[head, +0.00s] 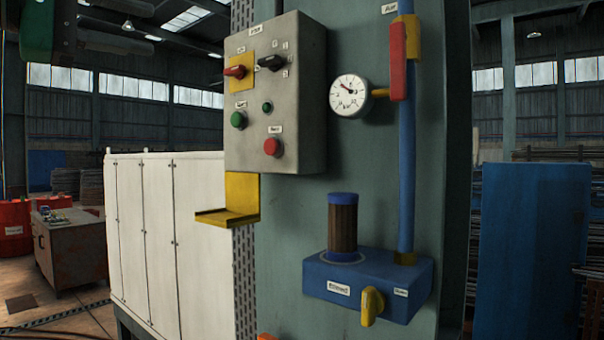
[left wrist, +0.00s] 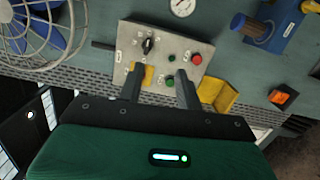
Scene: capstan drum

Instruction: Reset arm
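My left gripper (head: 140,26) is at the upper left of the head view, with its green body and two dark fingers. It also shows in the left wrist view (left wrist: 160,72), where the fingers are apart with nothing held between them. The fingers point toward the grey control box (head: 300,110), which the left wrist view shows beyond the fingertips (left wrist: 148,32). In the head view the gripper is left of the box and apart from it. My right gripper is in neither view.
The box carries a red switch (head: 235,72), a black knob (head: 270,63), a green button (head: 238,120) and a red button (head: 272,147). A yellow bracket (head: 240,195) juts below. A gauge (head: 350,96) and blue valve block (head: 365,285) are right. A caged fan (left wrist: 38,30) is left in the wrist view.

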